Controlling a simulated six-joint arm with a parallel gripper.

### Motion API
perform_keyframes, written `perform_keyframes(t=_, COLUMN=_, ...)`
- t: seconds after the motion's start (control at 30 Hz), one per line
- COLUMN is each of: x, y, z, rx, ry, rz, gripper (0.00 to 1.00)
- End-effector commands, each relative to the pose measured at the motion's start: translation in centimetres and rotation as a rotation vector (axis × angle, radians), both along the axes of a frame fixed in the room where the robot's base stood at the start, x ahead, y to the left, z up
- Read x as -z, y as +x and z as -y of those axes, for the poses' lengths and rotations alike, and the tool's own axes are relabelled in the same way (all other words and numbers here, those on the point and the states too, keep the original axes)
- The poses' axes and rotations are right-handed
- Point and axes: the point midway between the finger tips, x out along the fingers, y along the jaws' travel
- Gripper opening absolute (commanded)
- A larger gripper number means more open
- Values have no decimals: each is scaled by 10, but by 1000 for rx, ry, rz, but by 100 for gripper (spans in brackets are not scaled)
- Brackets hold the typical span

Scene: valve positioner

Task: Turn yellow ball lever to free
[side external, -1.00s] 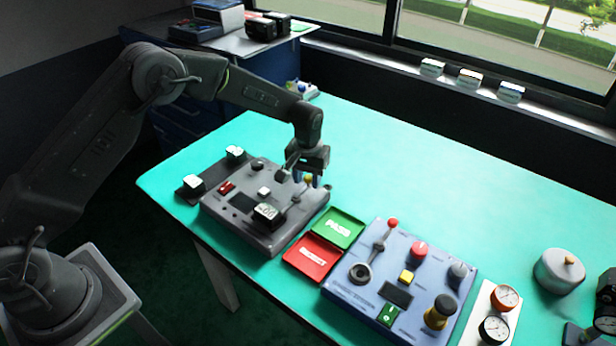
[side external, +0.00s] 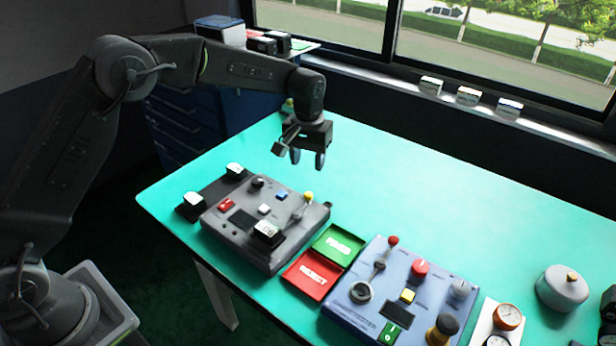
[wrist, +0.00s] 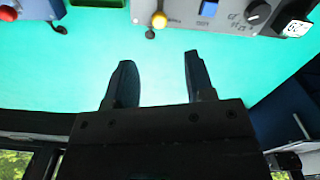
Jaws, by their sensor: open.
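The yellow ball lever (side external: 308,196) stands at the right edge of the grey control box (side external: 262,258). Its yellow knob tops a short metal stem. In the wrist view the yellow ball (wrist: 159,19) shows at the top, beyond the fingertips and a little left of the gap between them. My gripper (side external: 307,160) is open and empty, raised above and behind the lever, clear of it. Both fingers (wrist: 157,72) show apart in the wrist view over bare teal table. The lever's position markings are too small to read.
Green PASS (side external: 338,244) and red REJECT (side external: 310,277) trays lie right of the grey box. A blue box (side external: 372,318) with a red-ball lever (side external: 393,241) and several knobs stands farther right. A grey lidded pot (side external: 561,291) is at far right. The table behind is clear.

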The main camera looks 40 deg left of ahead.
Motion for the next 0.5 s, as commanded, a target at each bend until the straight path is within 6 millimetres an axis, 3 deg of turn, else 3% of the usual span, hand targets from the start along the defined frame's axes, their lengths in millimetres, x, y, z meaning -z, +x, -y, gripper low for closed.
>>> perform_keyframes(t=0.2, x=-23, y=0, z=0, rx=0, ry=0, rz=0, gripper=49)
perform_keyframes(t=0.5, x=-26, y=0, z=0, rx=0, ry=0, rz=0, gripper=49)
